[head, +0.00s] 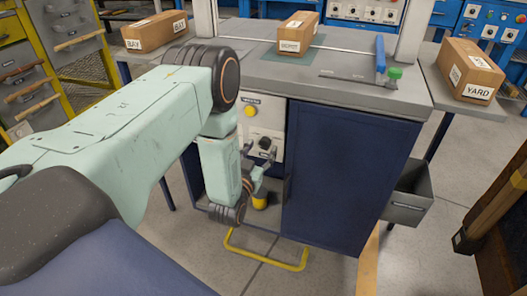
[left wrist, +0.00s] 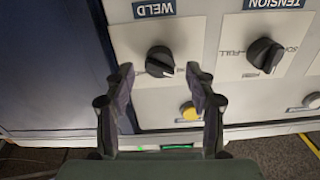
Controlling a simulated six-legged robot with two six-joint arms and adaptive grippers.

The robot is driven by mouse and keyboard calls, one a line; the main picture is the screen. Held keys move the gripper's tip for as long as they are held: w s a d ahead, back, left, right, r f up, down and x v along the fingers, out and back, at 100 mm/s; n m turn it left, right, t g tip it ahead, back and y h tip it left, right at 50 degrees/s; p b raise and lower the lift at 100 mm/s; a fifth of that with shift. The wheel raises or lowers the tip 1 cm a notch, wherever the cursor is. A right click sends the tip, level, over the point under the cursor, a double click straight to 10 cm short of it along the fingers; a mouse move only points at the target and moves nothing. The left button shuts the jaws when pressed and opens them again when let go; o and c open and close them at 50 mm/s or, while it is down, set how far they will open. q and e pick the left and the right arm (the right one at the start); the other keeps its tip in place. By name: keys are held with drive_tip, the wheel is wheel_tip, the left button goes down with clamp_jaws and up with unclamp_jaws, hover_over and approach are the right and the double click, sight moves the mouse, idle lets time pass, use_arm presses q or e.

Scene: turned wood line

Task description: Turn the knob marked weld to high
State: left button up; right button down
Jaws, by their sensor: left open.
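The knob marked WELD (left wrist: 160,60) is black and round with a bar grip, on a white plate under a blue WELD label (left wrist: 154,8) in the left wrist view. Small lettering beside it is too small to read. My left gripper (left wrist: 160,74) is open, with one finger on each side of the knob's lower part in the picture. I cannot tell whether the fingers touch it. In the head view my left gripper (head: 259,158) is at the control panel (head: 276,112), by a black knob (head: 265,143); I cannot tell which knob that is. My right gripper is not in view.
A knob marked TENSION (left wrist: 264,54) sits to the right, with a yellow button (left wrist: 189,110) below and between. A dark blue cabinet door (head: 340,175) stands right of the panel. Cardboard boxes, one marked YARD (head: 468,70), rest on the grey worktops. A yellow floor bar (head: 265,262) lies below.

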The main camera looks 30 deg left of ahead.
use_arm(q)
drive_tip(key=shift+w+a+f, duration=0.1)
drive_tip(key=shift+w+a, duration=0.1)
drive_tip(key=shift+w, duration=0.6)
drive_tip(key=shift+c, duration=0.3)
drive_tip(key=c, duration=1.1)
